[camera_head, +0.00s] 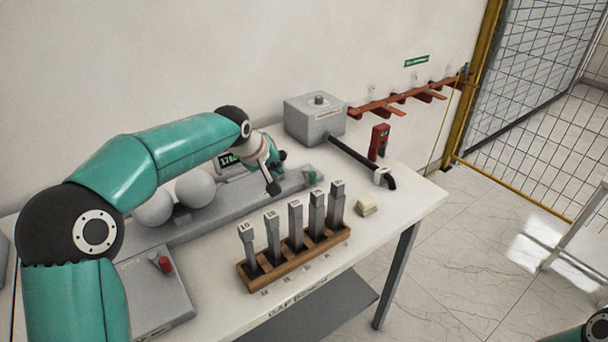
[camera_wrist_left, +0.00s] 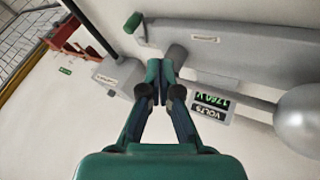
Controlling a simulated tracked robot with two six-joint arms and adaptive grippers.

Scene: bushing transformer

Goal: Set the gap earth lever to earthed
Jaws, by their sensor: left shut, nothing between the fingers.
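A green handle (camera_head: 312,175) stands at the base's right end and also shows in the left wrist view (camera_wrist_left: 133,22). A red-knobbed lever (camera_head: 165,265) sits on a grey panel at lower left. I cannot tell from labels which is the gap earth lever. My left gripper (camera_head: 273,188) is shut and empty above the base, left of the green handle; its fingertips show in the wrist view (camera_wrist_left: 162,80). My right gripper is out of view.
A voltage display (camera_wrist_left: 213,106) stands behind the base. A wooden rack (camera_head: 295,262) with several numbered grey blocks stands in front. A grey box (camera_head: 315,118), a black rod (camera_head: 350,153) and a red block (camera_head: 379,142) are at the back right. The right table corner is clear.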

